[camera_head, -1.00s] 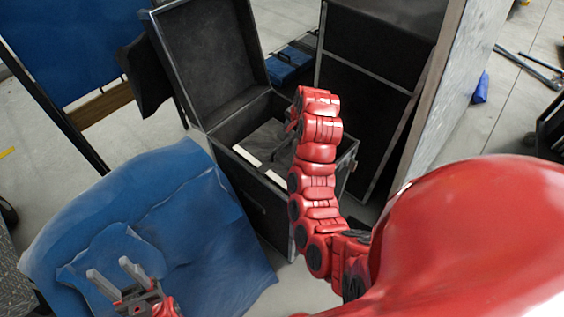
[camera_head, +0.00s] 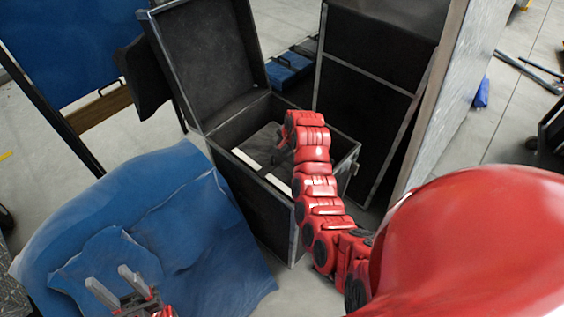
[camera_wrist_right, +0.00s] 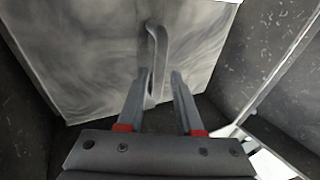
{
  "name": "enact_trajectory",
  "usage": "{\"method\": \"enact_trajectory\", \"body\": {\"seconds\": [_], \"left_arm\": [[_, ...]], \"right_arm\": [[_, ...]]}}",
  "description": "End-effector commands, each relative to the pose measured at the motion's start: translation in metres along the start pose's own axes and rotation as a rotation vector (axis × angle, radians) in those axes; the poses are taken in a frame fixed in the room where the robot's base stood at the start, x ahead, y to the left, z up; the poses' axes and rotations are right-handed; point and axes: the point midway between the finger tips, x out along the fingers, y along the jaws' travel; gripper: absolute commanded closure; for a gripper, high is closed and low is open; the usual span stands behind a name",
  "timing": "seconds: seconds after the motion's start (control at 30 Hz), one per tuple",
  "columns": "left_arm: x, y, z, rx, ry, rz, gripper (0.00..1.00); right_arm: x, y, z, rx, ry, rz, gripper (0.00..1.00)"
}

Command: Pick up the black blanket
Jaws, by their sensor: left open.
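A dark grey-black cloth, seemingly the black blanket (camera_head: 262,138), lies inside the open black case (camera_head: 276,225). In the right wrist view it appears as a broad grey cloth (camera_wrist_right: 85,60) with a raised fold (camera_wrist_right: 154,50). My right gripper (camera_wrist_right: 156,84) is inside the case, its two fingers apart, with the fold's lower end showing between or just beyond them; contact cannot be told. In the head view the right arm hides most of this gripper. My left gripper (camera_head: 107,276) is open and empty above the blue cloth.
A large blue cloth (camera_head: 200,225) lies at the lower left. White items (camera_head: 245,159) sit in the case beside the dark cloth. The case lid (camera_head: 205,60) stands open at the back. A tall black case (camera_head: 370,110) stands to the right, and blue boxes (camera_head: 290,65) lie behind.

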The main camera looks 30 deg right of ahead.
Motion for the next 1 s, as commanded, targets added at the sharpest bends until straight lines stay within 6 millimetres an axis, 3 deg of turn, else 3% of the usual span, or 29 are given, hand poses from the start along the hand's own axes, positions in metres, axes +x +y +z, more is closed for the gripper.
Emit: {"method": "enact_trajectory", "body": {"seconds": [0.2,0.5,0.7,1.0], "left_arm": [[0.002,0.0,0.0,0.0,0.0,0.0,0.5],[0.002,0.0,0.0,0.0,0.0,0.0,0.5],[0.002,0.0,0.0,0.0,0.0,0.0,0.5],[0.002,0.0,0.0,0.0,0.0,0.0,0.5]], "right_arm": [[0.024,0.001,-0.001,-0.001,-0.001,0.003,0.65],[0.03,0.001,-0.001,-0.001,0.001,0.0,0.65],[0.029,0.001,-0.001,-0.001,0.0,0.0,0.99],[0.029,0.001,-0.001,-0.001,0.0,0.0,1.0]]}}
